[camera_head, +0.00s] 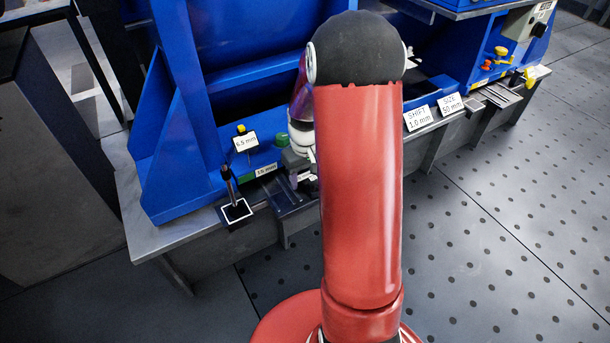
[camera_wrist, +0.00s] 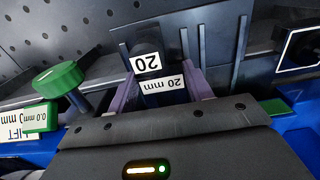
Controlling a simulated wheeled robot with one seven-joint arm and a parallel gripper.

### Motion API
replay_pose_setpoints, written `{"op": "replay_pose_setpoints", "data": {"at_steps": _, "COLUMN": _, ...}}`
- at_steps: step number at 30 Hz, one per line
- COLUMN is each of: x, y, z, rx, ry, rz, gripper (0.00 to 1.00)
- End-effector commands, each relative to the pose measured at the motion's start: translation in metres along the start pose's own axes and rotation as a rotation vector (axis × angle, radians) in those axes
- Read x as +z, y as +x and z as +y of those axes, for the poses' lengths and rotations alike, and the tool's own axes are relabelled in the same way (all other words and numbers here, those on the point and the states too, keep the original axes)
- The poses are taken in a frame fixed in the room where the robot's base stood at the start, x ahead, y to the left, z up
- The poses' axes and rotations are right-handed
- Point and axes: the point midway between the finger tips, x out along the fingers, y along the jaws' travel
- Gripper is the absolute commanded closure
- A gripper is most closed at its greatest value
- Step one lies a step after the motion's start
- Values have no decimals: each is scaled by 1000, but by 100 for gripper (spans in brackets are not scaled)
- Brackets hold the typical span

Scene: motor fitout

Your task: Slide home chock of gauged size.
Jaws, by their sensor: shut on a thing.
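My gripper (camera_wrist: 163,78) has two purple fingers, shut on a dark chock (camera_wrist: 150,47) between them. A white "20" label and a white "20 mm" label lie at the chock in the wrist view. I cannot tell whether both are on the chock itself. The chock sits low over the grey ledge with slide rails (camera_wrist: 239,50); whether it touches the ledge is unclear. In the head view my arm hides most of the gripper, beside the foot of the blue motor stand (camera_head: 185,180).
A green knob (camera_head: 282,140) stands close to my gripper. A yellow-topped gauge sign (camera_head: 245,142) reads "6.5 mm". A black post rises from a white-outlined square (camera_head: 236,211) at left. Signs "SHIFT 1.0 mm" (camera_head: 418,118) and "SIZE 50 mm" (camera_head: 450,104) stand right. The floor at right is clear.

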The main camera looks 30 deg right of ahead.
Motion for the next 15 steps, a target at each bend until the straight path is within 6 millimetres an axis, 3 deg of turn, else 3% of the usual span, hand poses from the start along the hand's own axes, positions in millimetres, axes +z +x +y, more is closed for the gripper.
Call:
{"op": "replay_pose_setpoints", "data": {"at_steps": 11, "x": 0, "y": 6, "z": 0, "rx": 0, "ry": 0, "rz": 1, "gripper": 88}}
{"op": "replay_pose_setpoints", "data": {"at_steps": 12, "x": 0, "y": 5, "z": 0, "rx": 0, "ry": 0, "rz": 1, "gripper": 44}}
{"op": "replay_pose_setpoints", "data": {"at_steps": 15, "x": 0, "y": 5, "z": 0, "rx": 0, "ry": 0, "rz": 1, "gripper": 31}}
